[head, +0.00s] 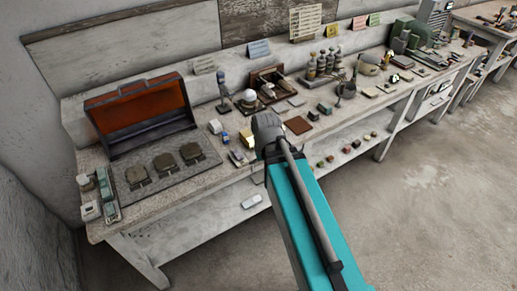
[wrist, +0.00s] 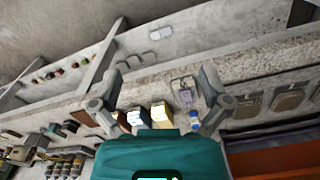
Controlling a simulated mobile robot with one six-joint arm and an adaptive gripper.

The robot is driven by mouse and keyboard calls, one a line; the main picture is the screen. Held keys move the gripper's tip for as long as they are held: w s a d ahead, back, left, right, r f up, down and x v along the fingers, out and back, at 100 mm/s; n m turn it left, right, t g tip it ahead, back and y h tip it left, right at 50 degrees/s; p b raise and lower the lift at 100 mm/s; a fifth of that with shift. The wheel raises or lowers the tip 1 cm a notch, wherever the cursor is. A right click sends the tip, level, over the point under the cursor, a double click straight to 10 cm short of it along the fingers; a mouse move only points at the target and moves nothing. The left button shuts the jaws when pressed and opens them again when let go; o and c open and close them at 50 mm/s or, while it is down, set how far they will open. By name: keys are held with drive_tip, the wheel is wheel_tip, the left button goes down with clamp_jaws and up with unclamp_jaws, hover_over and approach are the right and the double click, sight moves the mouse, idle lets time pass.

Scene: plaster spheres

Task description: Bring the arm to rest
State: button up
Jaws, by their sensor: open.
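My arm, teal with a grey joint, reaches from the bottom of the head view to the front edge of the workbench (head: 205,185). My gripper (wrist: 160,88) shows in the wrist view with its two fingers spread wide and nothing between them. It hangs over the bench's front edge, and the bench also shows in the wrist view (wrist: 260,70). In the head view the gripper is mostly hidden behind the arm's end. Small yellow and white boxes (wrist: 161,112) and a blue-capped bottle (wrist: 195,118) lie beyond the fingers; I see no contact.
An open case with an orange lining (head: 137,105) stands at the bench's left. A wooden tray (head: 270,84) and several bottles (head: 322,65) stand along the back. A lower shelf (head: 205,212) holds small blocks (head: 346,149). The floor (head: 430,190) at right is clear.

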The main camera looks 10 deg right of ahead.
drive_tip(key=shift+s, duration=0.75)
idle(0.8)
drive_tip(key=shift+d, duration=0.25)
idle(0.7)
drive_tip(key=shift+o, duration=0.2)
drive_tip(key=shift+w, duration=0.1)
drive_tip(key=w+n, duration=0.3)
drive_tip(key=w, duration=2.6)
drive_tip(key=shift+w, duration=0.15)
drive_tip(key=shift+a, duration=0.1)
